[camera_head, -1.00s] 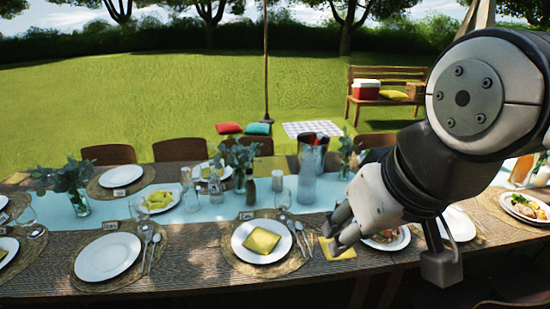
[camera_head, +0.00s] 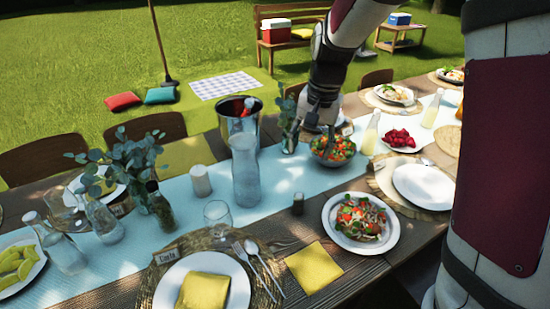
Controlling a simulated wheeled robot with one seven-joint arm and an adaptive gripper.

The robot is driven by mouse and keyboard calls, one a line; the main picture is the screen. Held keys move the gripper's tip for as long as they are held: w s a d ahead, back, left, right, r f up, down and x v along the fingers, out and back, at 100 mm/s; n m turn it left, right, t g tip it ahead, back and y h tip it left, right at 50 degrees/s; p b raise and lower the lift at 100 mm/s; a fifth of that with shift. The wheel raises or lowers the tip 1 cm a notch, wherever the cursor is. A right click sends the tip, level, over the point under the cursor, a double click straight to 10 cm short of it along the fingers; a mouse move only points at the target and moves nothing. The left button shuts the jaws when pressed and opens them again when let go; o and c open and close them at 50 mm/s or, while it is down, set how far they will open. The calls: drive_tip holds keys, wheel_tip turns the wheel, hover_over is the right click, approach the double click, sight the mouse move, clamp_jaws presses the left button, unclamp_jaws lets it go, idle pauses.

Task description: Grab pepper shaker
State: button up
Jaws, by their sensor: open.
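A white cylinder (camera_head: 200,180) stands left of the carafe, and a dark-capped bottle (camera_head: 160,205) stands farther left. My gripper (camera_head: 316,122) is open, pointing down, farther back than the small dark cylinder. It appears near the salad bowl (camera_head: 333,152) and the leafy vase (camera_head: 289,130); its fingertips are small and dark, and I cannot tell whether they touch anything.
A metal ice bucket (camera_head: 240,118) stands behind the carafe. A wine glass (camera_head: 217,215), glass bottles (camera_head: 104,222) and a eucalyptus vase (camera_head: 130,160) crowd the left. A yellow napkin (camera_head: 313,267) lies in front.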

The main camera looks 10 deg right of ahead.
drive_tip(key=m+g+b, duration=0.1)
drive_tip(key=m+b, duration=0.1)
hover_over(299, 194)
wheel_tip(299, 194, down, 12)
drive_tip(key=shift+h, duration=0.4)
drive_tip(key=f, duration=0.7)
drive_tip(key=shift+w+f, duration=0.4)
drive_tip(key=f, duration=0.3)
drive_tip(key=s+f, duration=0.1)
drive_tip(key=f, duration=0.1)
drive_tip(key=shift+w+f, duration=0.1)
drive_tip(key=shift+f, duration=0.4)
drive_tip(key=c, duration=1.3)
